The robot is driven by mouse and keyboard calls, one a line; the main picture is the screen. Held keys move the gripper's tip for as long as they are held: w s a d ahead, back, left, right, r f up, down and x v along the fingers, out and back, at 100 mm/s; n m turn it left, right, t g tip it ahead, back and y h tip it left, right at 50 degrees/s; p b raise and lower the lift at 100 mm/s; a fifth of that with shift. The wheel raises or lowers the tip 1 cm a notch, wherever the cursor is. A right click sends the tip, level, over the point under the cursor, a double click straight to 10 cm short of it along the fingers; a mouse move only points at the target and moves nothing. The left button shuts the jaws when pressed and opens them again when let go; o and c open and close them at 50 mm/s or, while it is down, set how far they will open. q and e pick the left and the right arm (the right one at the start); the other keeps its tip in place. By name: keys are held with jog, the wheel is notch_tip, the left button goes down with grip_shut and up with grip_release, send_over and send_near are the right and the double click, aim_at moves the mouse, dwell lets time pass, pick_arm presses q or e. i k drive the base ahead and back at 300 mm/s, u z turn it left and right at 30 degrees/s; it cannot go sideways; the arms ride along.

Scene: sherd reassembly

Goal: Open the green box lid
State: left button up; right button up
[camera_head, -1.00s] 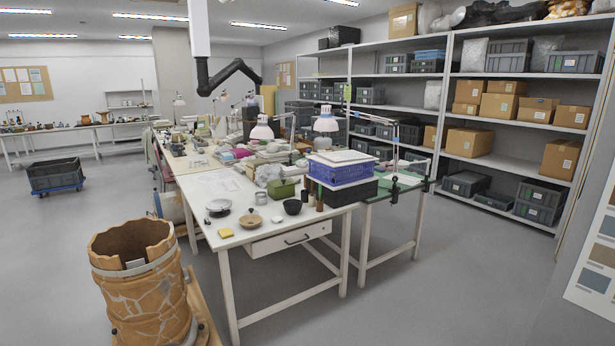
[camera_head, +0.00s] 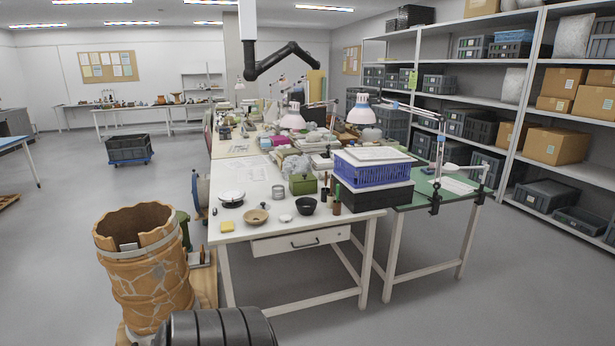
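The green box (camera_head: 303,184) stands on the white table (camera_head: 234,232), behind the black bowl and left of the blue crate. It is small in this view, and its lid appears shut. Neither of my grippers is in view. A dark ribbed rounded part at the bottom edge looks like part of my own arm, well in front of the table and apart from the green box.
A large reassembled clay vessel (camera_head: 147,265) stands at the lower left, close to the table. A blue crate (camera_head: 374,172) sits on a black crate (camera_head: 375,196) right of the green box. Floor at right is clear.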

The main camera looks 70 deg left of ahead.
aim_at(304, 177)
jog(key=u, duration=1.6)
jog(key=i, duration=1.45)
jog(key=u, duration=1.15)
jog(key=i, duration=1.45)
jog(key=z, duration=1.55)
